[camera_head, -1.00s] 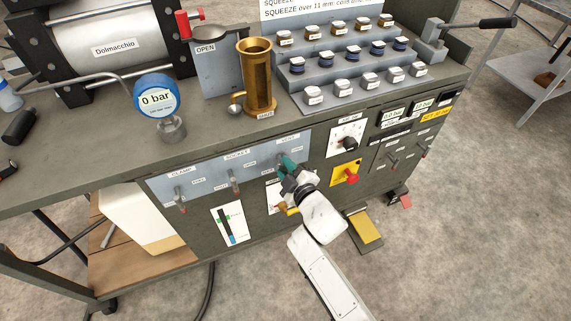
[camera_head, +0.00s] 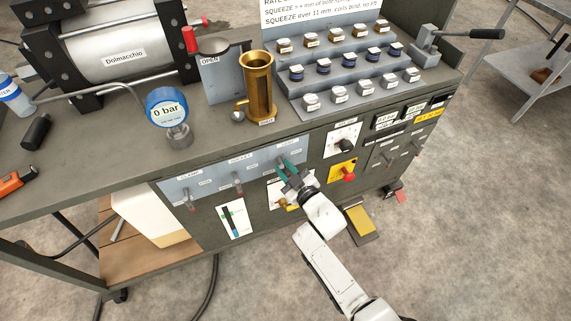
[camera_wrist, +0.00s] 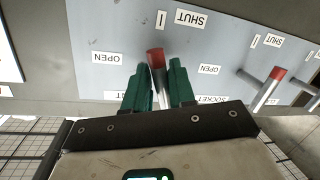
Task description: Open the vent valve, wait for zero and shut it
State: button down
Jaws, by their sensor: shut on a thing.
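The vent valve lever (camera_wrist: 156,60) is a metal stem with a red tip, on the pale blue panel (camera_head: 215,177). My gripper (camera_head: 287,168) has its green fingers around this lever, at the panel's right end under the VENT label. In the wrist view my gripper (camera_wrist: 158,75) is shut on the lever, one finger each side. The lever points roughly toward the mark beside SHUT (camera_wrist: 187,18); an OPEN label (camera_wrist: 208,70) is off to the side. Its exact angle is hard to tell. The round blue gauge (camera_head: 167,108) on the bench reads 0 bar.
The socket lever (camera_wrist: 270,88) stands beside my gripper; the clamp lever (camera_head: 189,200) is farther left. A yellow pedal (camera_head: 361,221) is on the floor. The brass cylinder (camera_head: 259,88) stands on the bench.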

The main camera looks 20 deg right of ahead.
jog(key=m, duration=0.3)
jog(key=shift+w+d+r+m+t+y, duration=0.1)
jog(key=shift+d+m+t+y, duration=0.1)
jog(key=shift+m+t+y, duration=0.1)
dwell(0.4)
jog(key=c, duration=1)
grip_release()
jog(key=shift+d, duration=0.1)
jog(key=p+v, duration=0.2)
jog(key=v, duration=0.8)
jog(key=shift+s, duration=0.4)
